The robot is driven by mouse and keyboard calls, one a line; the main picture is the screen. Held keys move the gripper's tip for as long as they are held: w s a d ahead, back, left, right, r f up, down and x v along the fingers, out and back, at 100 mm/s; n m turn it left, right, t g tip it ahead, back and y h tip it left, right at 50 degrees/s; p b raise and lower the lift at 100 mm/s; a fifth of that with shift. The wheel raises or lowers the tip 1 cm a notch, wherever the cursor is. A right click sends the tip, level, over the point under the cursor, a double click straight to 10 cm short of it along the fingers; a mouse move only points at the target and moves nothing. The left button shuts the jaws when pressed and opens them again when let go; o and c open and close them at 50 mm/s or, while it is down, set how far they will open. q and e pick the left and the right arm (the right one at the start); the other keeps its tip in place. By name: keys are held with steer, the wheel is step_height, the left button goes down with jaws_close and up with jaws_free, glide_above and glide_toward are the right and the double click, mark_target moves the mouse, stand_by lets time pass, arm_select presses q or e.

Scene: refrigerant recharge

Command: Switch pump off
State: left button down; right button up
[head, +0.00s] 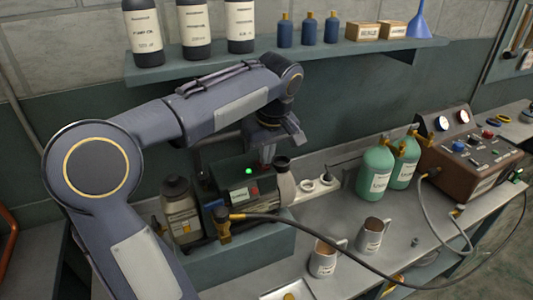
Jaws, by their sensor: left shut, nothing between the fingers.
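The pump (226,176) is a dark green box-shaped unit on a raised teal stand at the back of the bench. A green light (248,171) glows on its top, and a small labelled panel shows on its front. My left gripper (267,159) points down at the pump's back right, its fingers shut and empty. I cannot tell whether the fingertips touch the pump, and no switch shows clearly there. My right gripper is out of view.
A black hose (335,238) runs from the pump's brass fitting across the bench. Two green cylinders (376,168) and a brown gauge box (468,155) stand right. Two metal mugs (323,262) stand in front. A shelf (330,52) with bottles hangs above.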

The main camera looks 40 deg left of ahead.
arm_select(q)
steer(key=f+b, duration=0.1)
steer(key=y+b, duration=0.1)
steer(key=b, duration=0.1)
steer(key=shift+s+d+f+t, duration=0.1)
steer(key=shift+d+f+t, duration=0.2)
steer(key=shift+f, duration=0.1)
steer(key=shift+r+p, duration=0.5)
steer(key=shift+a, duration=0.15)
steer(key=shift+w+a+r+p, duration=0.2)
steer(key=shift+a+p, duration=0.1)
steer(key=shift+p, duration=0.05)
steer(key=shift+w+a, duration=0.15)
steer(key=shift+a, duration=0.2)
steer(key=shift+r, duration=0.1)
